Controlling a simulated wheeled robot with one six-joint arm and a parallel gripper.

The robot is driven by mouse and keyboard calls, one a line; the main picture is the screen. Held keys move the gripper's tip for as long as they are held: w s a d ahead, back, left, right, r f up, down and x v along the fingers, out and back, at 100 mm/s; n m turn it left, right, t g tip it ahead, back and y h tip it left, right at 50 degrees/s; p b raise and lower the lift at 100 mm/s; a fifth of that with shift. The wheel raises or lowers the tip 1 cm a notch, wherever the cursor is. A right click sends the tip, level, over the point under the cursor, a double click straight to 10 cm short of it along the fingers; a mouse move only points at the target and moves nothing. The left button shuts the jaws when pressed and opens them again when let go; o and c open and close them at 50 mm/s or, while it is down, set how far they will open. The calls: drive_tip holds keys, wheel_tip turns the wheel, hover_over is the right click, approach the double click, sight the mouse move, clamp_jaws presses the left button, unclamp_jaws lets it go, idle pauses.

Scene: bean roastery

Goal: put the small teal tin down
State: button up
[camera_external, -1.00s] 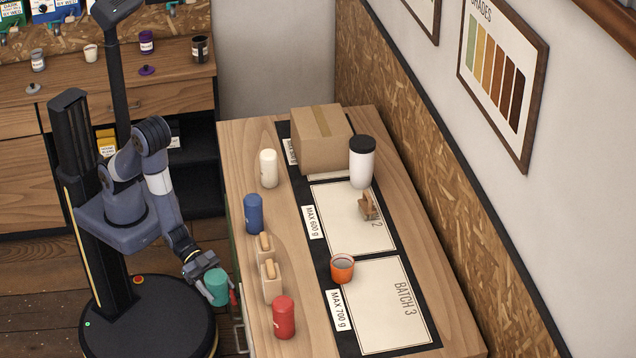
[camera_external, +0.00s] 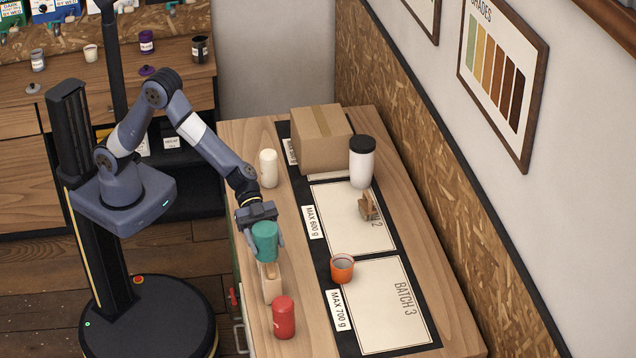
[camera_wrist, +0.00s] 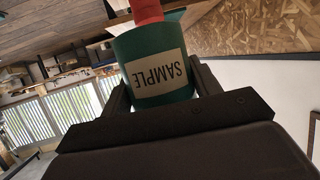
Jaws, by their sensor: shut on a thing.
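The small teal tin (camera_external: 265,240) is held in my gripper (camera_external: 262,232), over the left part of the wooden table (camera_external: 240,150). In the external view it covers part of a wooden-handled scoop or brush (camera_external: 271,282). In the wrist view the tin (camera_wrist: 150,68) sits between both fingers, with a "SAMPLE" label facing the camera. I cannot tell its exact height above the table.
A red tin (camera_external: 284,318) stands in front and a white tin (camera_external: 268,168) behind. An orange cup (camera_external: 342,268) stands at the edge of the Batch 3 mat (camera_external: 390,310), which is otherwise bare. A white cup with a black lid (camera_external: 362,165) and a cardboard box (camera_external: 320,140) stand farther back.

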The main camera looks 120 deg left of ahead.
drive_tip(key=a+f+n+t+y+b, duration=0.1)
drive_tip(key=a+f+n+y+b, duration=0.3)
drive_tip(key=a, duration=1.1)
drive_tip(key=a+f+t+b, duration=0.15)
drive_tip(key=a+b, duration=0.35)
drive_tip(key=a, duration=1)
drive_tip(key=shift+g, duration=0.35)
drive_tip(key=f, duration=0.6)
drive_tip(key=shift+w+a+f+b, duration=0.1)
drive_tip(key=shift+w+a+b, duration=0.15)
drive_tip(key=shift+b, duration=0.15)
drive_tip(key=shift+f, duration=2.25)
drive_tip(key=shift+f, duration=0.1)
drive_tip(key=o, duration=1.1)
